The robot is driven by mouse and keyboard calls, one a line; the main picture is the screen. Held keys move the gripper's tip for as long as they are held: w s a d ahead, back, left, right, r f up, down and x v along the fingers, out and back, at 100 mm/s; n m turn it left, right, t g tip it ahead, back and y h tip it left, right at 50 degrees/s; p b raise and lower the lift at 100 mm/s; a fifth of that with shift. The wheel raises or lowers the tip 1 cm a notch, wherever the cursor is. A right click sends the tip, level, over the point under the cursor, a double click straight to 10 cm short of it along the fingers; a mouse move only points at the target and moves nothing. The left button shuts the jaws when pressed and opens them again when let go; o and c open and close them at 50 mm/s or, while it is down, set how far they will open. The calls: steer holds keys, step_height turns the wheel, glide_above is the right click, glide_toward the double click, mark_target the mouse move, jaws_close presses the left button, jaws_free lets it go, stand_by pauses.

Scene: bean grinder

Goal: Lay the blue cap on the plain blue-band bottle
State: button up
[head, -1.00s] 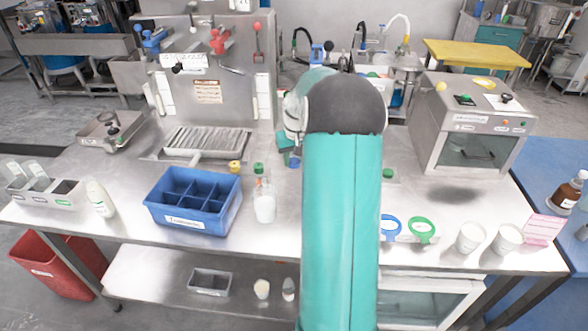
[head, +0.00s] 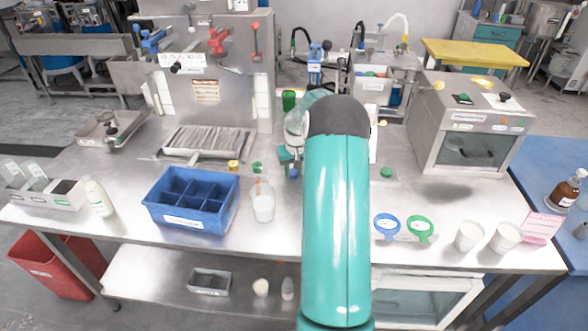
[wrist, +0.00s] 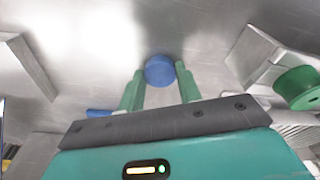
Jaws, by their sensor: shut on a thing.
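In the wrist view my gripper (wrist: 160,82) has its two green fingers closed on the round blue cap (wrist: 159,70). The cap sits between the fingertips, with a grey metal surface beyond it. A translucent white container (head: 262,203) stands on the table right of the blue bin. A white bottle (head: 99,198) stands at the left. I see no clear blue band on either, so I cannot tell which is the plain blue-band bottle.
A divided blue bin (head: 192,222) stands on the steel table. Blue and green rings (head: 420,229) and white cups (head: 468,237) lie right of my arm. A steel box machine (head: 470,130) stands back right. A green round part (wrist: 298,88) is near my gripper in the wrist view.

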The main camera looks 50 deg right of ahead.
steer(key=o, duration=0.9)
steer(key=shift+f, duration=0.1)
steer(key=shift+o, duration=0.2)
step_height(320, 180, up, 12)
steer(key=s, duration=0.2)
steer(key=a+r+n, duration=0.2)
steer(key=a+r, duration=0.7)
steer(key=a, duration=0.6)
steer(key=s+a+r+n+t, duration=0.1)
steer(key=s+a+r, duration=0.1)
steer(key=s+a, duration=0.35)
steer(key=s+a+r+t, duration=0.1)
steer(key=s+a+r, duration=0.15)
steer(key=a, duration=0.65)
steer(key=s+a+r+n+t, duration=0.1)
steer(key=s+a+r, duration=0.2)
steer(key=a, duration=0.4)
steer(key=s+a+f+n+t, duration=0.1)
steer(key=s+a+f, duration=0.1)
steer(key=s+a, duration=0.5)
steer(key=s, duration=0.2)
steer(key=shift+s+f+n+y, duration=0.35)
steer(key=shift+s+n+y, duration=0.05)
steer(key=shift+o, duration=0.5)
steer(key=shift+s+a+f, duration=0.1)
steer(key=shift+s+a, duration=0.05)
steer(key=shift+a, duration=0.05)
